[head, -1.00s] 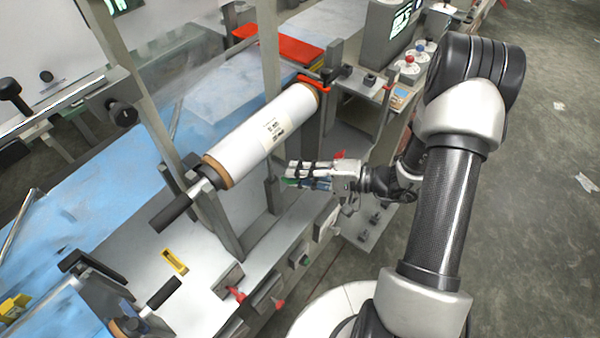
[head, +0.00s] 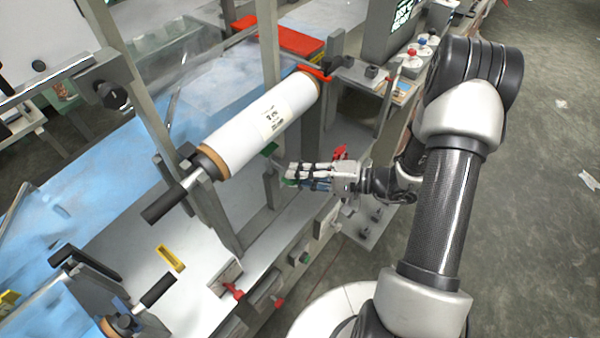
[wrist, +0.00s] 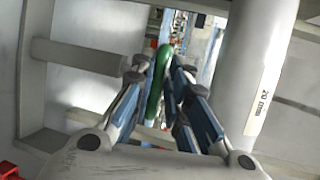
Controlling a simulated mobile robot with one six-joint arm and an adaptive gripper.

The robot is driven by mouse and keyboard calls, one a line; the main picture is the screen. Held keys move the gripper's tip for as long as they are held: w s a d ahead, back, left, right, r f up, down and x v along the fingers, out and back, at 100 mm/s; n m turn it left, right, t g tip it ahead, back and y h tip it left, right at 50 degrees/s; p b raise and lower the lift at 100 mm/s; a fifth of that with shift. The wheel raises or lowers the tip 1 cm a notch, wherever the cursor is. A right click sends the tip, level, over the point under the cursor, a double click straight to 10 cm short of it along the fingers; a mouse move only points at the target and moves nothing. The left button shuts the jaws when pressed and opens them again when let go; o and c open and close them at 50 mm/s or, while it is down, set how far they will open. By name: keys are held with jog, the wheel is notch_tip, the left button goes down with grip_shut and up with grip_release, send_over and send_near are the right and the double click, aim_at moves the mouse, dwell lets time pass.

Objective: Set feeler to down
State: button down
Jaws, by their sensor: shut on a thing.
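A green curved handle (wrist: 157,82), which may be the feeler, stands between my fingers in the wrist view. My gripper (wrist: 160,88) is shut on it. In the head view my gripper (head: 290,175) reaches left into the machine, below and to the right of the white film roll (head: 262,128). A small green piece (head: 270,149) shows just beyond the fingers there; I cannot tell whether it is the same handle. The handle's far end and mount are hidden.
A machine post (head: 273,185) stands just left of my fingers. In the wrist view a pale cylinder (wrist: 250,65) with a label is close on the right, and a grey bar (wrist: 78,57) on the left. A red part (head: 340,152) is beside the wrist. Open floor (head: 530,220) lies right.

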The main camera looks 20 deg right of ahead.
notch_tip(320, 180, down, 6)
jog(key=b, duration=0.4)
jog(key=shift+s, duration=0.15)
jog(key=c, duration=1.7)
grip_release()
jog(key=shift+r, duration=0.1)
